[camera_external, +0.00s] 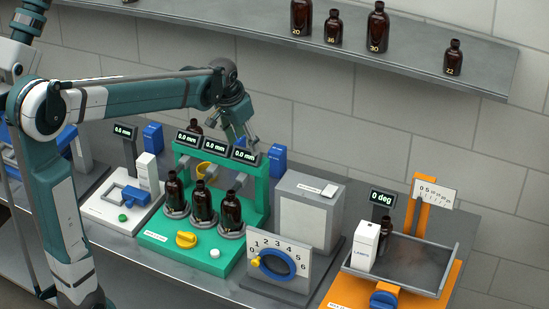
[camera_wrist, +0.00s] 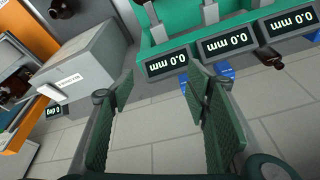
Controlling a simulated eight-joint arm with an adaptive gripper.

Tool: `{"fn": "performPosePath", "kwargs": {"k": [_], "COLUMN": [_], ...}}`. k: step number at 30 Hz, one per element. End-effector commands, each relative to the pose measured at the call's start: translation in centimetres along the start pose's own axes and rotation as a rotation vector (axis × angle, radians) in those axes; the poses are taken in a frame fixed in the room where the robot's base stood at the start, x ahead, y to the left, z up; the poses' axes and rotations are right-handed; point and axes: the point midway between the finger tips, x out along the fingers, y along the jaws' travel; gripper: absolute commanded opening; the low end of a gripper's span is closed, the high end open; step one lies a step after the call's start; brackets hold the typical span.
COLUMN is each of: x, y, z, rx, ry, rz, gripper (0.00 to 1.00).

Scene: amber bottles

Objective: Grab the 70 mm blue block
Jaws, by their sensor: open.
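Several blue blocks show in the external view: one (camera_external: 277,160) right of the green station, one (camera_external: 153,137) left of it, and one (camera_external: 68,138) partly behind my arm. I cannot read a size on any. In the wrist view, blue pieces show beside the right finger (camera_wrist: 190,104) and just past the green frame (camera_wrist: 224,70); I cannot tell which blocks these are. My gripper (camera_external: 244,142) is above the back of the green station, left of the right-hand block. In the wrist view its jaws (camera_wrist: 158,92) are spread, with nothing between them.
The green station (camera_external: 158,246) holds three amber bottles and carries three displays (camera_external: 216,147) close below my gripper. A grey box (camera_external: 308,220) stands to its right, then an orange station with a tray (camera_external: 425,284). A shelf (camera_external: 420,68) with bottles runs along the wall.

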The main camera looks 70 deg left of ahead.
Motion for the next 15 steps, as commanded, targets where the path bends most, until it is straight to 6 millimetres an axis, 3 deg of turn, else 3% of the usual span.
{"fn": "performPosePath", "kwargs": {"k": [1, 15], "x": [0.4, 4.6], "y": [-1.5, -12.9], "z": [-0.7, -3.6], "rx": [-0.012, -0.092], "ry": [-0.009, -0.083], "rz": [-0.004, -0.020], "gripper": [0.48, 0.48]}}
